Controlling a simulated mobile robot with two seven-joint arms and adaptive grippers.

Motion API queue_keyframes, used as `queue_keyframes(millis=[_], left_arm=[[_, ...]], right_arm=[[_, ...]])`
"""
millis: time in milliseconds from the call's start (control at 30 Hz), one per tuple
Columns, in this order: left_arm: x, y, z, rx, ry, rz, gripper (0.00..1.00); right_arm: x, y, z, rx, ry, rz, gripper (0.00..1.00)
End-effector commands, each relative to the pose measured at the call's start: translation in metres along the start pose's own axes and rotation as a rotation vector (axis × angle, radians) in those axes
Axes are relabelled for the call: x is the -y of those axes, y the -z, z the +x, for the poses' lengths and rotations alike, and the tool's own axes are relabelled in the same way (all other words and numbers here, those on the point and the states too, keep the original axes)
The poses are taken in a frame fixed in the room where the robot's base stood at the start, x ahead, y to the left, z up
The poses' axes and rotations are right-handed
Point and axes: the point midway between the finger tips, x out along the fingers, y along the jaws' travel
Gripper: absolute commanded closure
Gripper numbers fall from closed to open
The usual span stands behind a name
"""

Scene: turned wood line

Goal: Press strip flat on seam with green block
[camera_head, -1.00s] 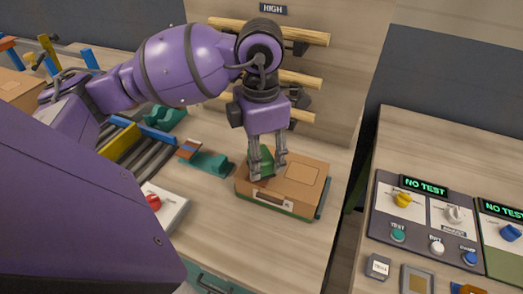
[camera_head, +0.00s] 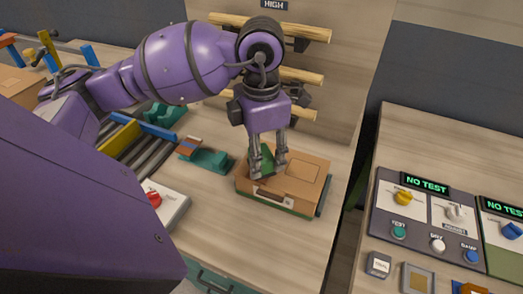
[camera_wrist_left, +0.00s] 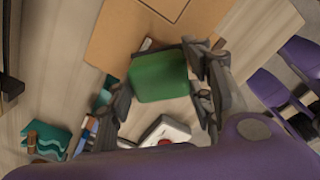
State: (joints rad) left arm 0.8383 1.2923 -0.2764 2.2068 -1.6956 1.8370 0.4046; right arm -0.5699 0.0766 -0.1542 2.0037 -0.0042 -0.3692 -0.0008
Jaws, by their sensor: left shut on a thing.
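A cardboard box (camera_head: 305,190) sits on the wooden worktop in a shallow green-edged holder. A dark brown strip with a pale patch (camera_head: 270,195) shows along the box's near edge. In the left wrist view only a small end of the strip (camera_wrist_left: 148,45) shows beside the block. My left gripper (camera_head: 268,168) points down over the box's left part, shut on the green block (camera_head: 267,158). The block fills the space between its fingers in the left wrist view (camera_wrist_left: 160,77). I cannot tell whether the block touches the strip. My right gripper is not in view.
A teal stand with a brown-and-blue piece (camera_head: 205,157) stands left of the box. A white unit with a red button (camera_head: 165,203) is nearer, at left. Wooden bars (camera_head: 270,30) are racked behind. The worktop before the box is clear.

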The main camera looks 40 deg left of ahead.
Motion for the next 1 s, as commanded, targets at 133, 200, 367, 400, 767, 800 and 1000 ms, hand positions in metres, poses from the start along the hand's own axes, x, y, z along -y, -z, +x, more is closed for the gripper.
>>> queue_keyframes(millis=[133, 200, 367, 400, 767, 800, 1000], left_arm=[[-0.0001, 0.0, 0.0022, 0.0, 0.0, 0.0, 0.73], [0.0, 0.0, 0.003, 0.0, 0.0, 0.0, 0.73], [0.0, 0.0, 0.005, 0.0, 0.0, 0.0, 0.73], [0.0, 0.0, 0.0055, 0.0, 0.0, 0.0, 0.73], [0.0001, 0.0001, 0.0064, 0.0, 0.0, 0.0, 0.73], [0.0001, 0.0001, 0.0065, 0.0, 0.0, 0.0, 0.73], [0.0002, 0.0001, 0.0072, -0.001, 0.001, 0.0, 0.73]], right_arm=[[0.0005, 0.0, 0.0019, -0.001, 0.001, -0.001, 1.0], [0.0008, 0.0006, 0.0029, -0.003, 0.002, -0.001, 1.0], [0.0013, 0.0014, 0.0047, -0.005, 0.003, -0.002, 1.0], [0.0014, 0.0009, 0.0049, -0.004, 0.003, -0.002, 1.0], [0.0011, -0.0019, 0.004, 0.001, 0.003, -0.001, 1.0], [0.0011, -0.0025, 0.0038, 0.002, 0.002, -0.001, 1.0], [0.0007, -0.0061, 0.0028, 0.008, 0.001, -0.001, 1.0]])
